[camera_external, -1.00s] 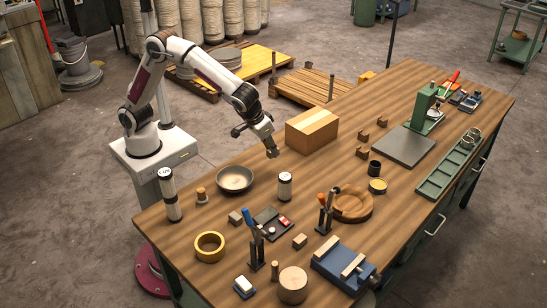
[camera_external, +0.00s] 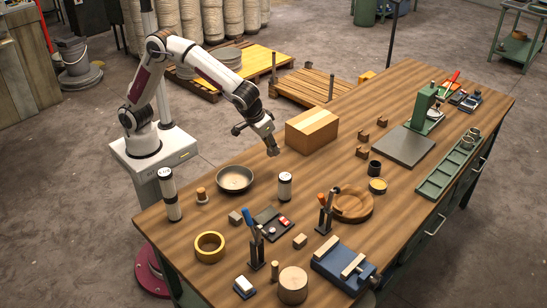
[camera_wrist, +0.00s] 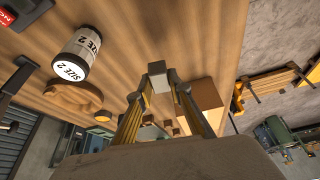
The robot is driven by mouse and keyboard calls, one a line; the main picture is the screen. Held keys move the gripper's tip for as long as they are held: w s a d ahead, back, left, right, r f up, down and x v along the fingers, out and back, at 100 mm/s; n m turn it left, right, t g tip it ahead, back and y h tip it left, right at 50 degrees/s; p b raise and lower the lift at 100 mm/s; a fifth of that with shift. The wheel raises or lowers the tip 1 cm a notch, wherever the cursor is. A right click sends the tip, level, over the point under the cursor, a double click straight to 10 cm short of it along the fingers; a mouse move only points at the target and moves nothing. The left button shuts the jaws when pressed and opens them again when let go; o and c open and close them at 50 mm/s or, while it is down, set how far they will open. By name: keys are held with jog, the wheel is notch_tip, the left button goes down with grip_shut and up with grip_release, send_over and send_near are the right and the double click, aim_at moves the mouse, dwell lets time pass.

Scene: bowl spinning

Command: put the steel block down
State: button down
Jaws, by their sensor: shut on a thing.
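The steel block (camera_wrist: 157,68) shows in the wrist view as a small light grey block between the tips of my gripper (camera_wrist: 160,80). My gripper is shut on it. In the external view, my gripper (camera_external: 272,150) hangs at the table's back edge, left of the cardboard box and above and right of the metal bowl. The block is too small there to make out clearly. Wood surface lies beyond the block in the wrist view. I cannot tell the exact gap between the block and the table.
The cardboard box (camera_external: 312,130) stands close to the right of my gripper. The metal bowl (camera_external: 234,179) and a white labelled cylinder (camera_external: 285,187) stand nearer the camera. A small grey block (camera_external: 235,217) lies further front. Bare wood (camera_external: 325,168) lies in front of the box.

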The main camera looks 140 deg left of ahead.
aim_at(300, 122)
jog(key=s+a+r+m, duration=0.2)
jog(key=a, duration=0.4)
jog(key=s+a+r+m+t, duration=0.1)
jog(key=s+a+m, duration=0.1)
jog(key=a, duration=0.5)
jog(key=s+a+r+m+t+h, duration=0.1)
jog(key=s+a+r+m, duration=0.1)
jog(key=a, duration=0.5)
jog(key=shift+s+a+r, duration=0.25)
jog(key=shift+s+r, duration=0.05)
jog(key=shift+r, duration=0.05)
jog(key=shift+s+a+r+m, duration=0.15)
jog(key=shift+s+a+m, duration=0.05)
jog(key=shift+a, duration=0.15)
jog(key=shift+s+a+r+m, duration=0.15)
jog(key=shift+a+m, duration=0.05)
jog(key=shift+a, duration=0.15)
jog(key=shift+f, duration=0.15)
jog(key=shift+f, duration=2.35)
jog(key=shift+f, duration=0.15)
jog(key=c, duration=1.8)
grip_release()
jog(key=shift+c, duration=0.2)
